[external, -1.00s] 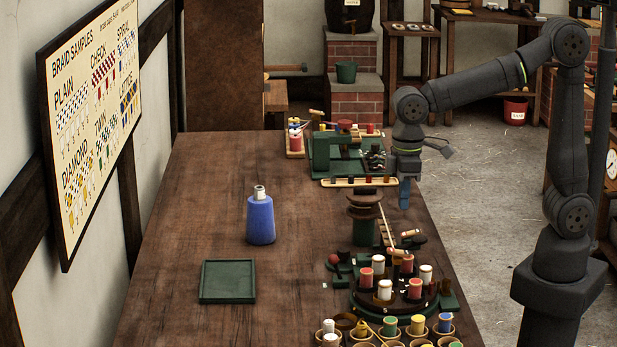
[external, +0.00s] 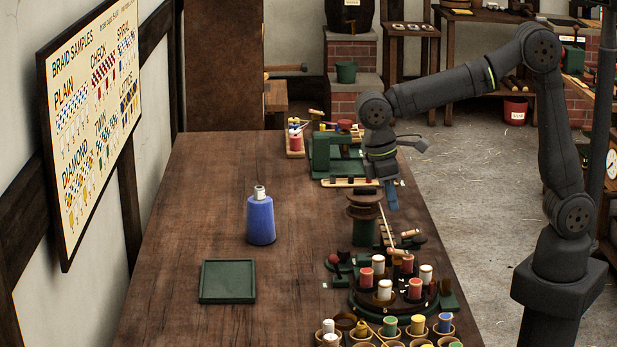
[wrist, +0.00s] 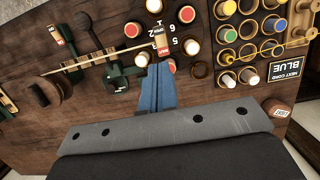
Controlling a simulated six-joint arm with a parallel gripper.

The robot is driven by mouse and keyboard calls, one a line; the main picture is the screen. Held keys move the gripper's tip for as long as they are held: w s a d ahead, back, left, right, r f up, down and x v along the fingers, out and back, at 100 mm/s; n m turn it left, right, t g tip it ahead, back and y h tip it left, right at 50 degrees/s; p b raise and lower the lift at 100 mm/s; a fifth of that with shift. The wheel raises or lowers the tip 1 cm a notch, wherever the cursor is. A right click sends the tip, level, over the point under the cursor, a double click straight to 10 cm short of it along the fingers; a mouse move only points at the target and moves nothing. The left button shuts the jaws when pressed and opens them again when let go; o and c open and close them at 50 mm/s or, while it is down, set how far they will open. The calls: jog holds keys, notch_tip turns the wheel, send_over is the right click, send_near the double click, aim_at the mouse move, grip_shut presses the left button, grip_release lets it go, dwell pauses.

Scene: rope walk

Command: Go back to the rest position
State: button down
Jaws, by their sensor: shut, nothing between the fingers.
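My gripper (external: 391,195) is shut and empty. In the external view it hangs in the air over the right part of the table, just right of the dark brown spool stand (external: 364,205). In the wrist view its blue fingers (wrist: 157,88) are pressed together and point toward the round braiding stand with red and white bobbins. That stand (external: 393,304) is nearer the camera in the external view. I cannot tell the exact height of the fingertips.
A blue bottle-shaped cone (external: 261,220) and an empty green tray (external: 228,282) stand on the left of the table. A green machine (external: 330,155) is at the far end. Cups of coloured bobbins (external: 416,326) fill the near right.

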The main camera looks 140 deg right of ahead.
jog(key=w+d+v, duration=0.1)
jog(key=v, duration=0.6)
jog(key=x, duration=1)
jog(key=shift+v, duration=2.65)
